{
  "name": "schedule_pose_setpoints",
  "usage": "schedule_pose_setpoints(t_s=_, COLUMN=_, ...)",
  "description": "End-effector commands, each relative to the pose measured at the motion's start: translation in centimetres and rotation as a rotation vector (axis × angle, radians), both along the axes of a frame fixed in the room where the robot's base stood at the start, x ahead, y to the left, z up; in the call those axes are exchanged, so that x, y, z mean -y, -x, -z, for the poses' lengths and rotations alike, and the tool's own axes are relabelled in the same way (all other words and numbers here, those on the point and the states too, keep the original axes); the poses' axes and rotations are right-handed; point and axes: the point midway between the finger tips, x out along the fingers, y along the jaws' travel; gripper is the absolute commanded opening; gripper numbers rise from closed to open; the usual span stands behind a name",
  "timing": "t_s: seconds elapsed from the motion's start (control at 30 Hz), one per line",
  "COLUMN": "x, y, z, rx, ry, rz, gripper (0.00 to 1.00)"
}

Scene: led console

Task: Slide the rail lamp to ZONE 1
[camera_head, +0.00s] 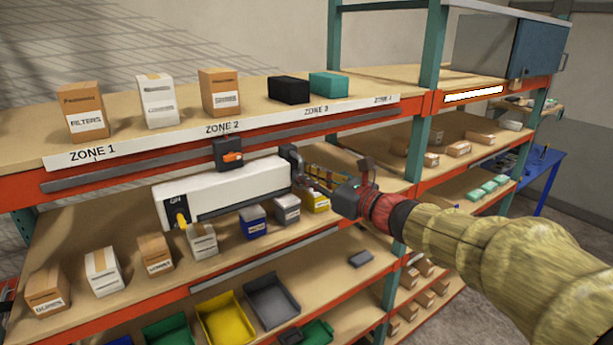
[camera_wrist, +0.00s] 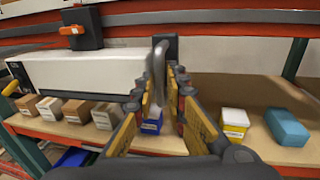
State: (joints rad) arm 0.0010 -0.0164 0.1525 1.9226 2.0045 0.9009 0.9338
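The rail lamp (camera_head: 235,190) is a long white box hanging under the grey rail (camera_head: 120,172) from a black carriage with an orange lever (camera_head: 232,157). The carriage is below the ZONE 2 label (camera_head: 225,127), right of the ZONE 1 label (camera_head: 93,152). A dark curved handle (camera_head: 294,160) stands at the lamp's right end. My gripper (camera_head: 314,183) is at this handle. In the wrist view its fingers (camera_wrist: 167,78) are apart, with the grey handle (camera_wrist: 159,60) between or just beyond the tips; contact is unclear. The lamp's white body (camera_wrist: 90,70) is left of the fingers.
Boxes such as the FILTERS box (camera_head: 84,110) stand on the top shelf. Small boxes (camera_head: 155,252) line the shelf below the lamp, close under it. A teal upright (camera_head: 415,150) stands right of the gripper. The rail is clear left of the carriage.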

Motion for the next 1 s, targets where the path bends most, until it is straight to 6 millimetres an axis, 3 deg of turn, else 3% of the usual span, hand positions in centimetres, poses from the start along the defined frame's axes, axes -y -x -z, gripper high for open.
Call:
schedule_pose_setpoints(t_s=0.2, x=0.01, y=0.01, z=0.00, rx=0.000, ry=0.000, rz=0.000, gripper=0.00)
schedule_pose_setpoints(t_s=1.0, x=-0.28, y=0.20, z=0.06, rx=0.001, ry=-0.001, rz=-0.001, gripper=0.00)
